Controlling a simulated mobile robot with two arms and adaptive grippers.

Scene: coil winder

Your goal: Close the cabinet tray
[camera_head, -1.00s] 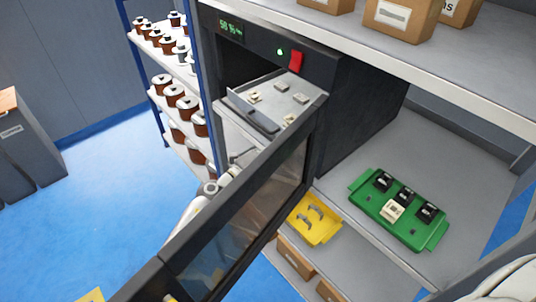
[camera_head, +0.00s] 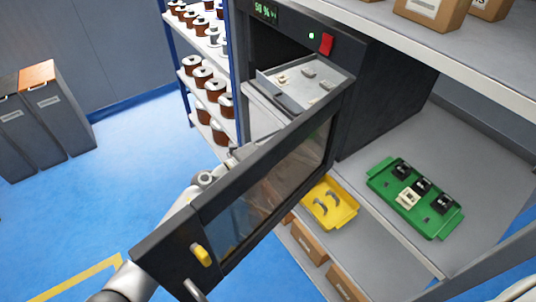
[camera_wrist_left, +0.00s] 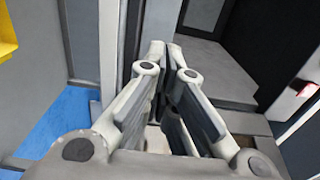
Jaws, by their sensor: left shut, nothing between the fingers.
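The cabinet tray (camera_head: 341,76) is a grey tray with several small light pieces on it. It sticks out of the dark cabinet (camera_head: 385,70) below the front panel. The open glass cabinet door (camera_head: 270,190) stands in front and hides part of the tray's front. My left arm (camera_head: 185,197) runs behind the door, toward the area below the tray. The left gripper is hidden in the head view. In the left wrist view my left gripper (camera_wrist_left: 166,48) is shut and empty, its tips near grey surfaces; I cannot tell if they touch. My right gripper is out of view.
A yellow tray (camera_head: 344,212) and a green tray (camera_head: 383,186) sit right of the door. A blue-framed rack with brown spools (camera_head: 212,88) stands left of the cabinet. Grey bins (camera_head: 52,112) stand by the wall. Blue floor is free at left.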

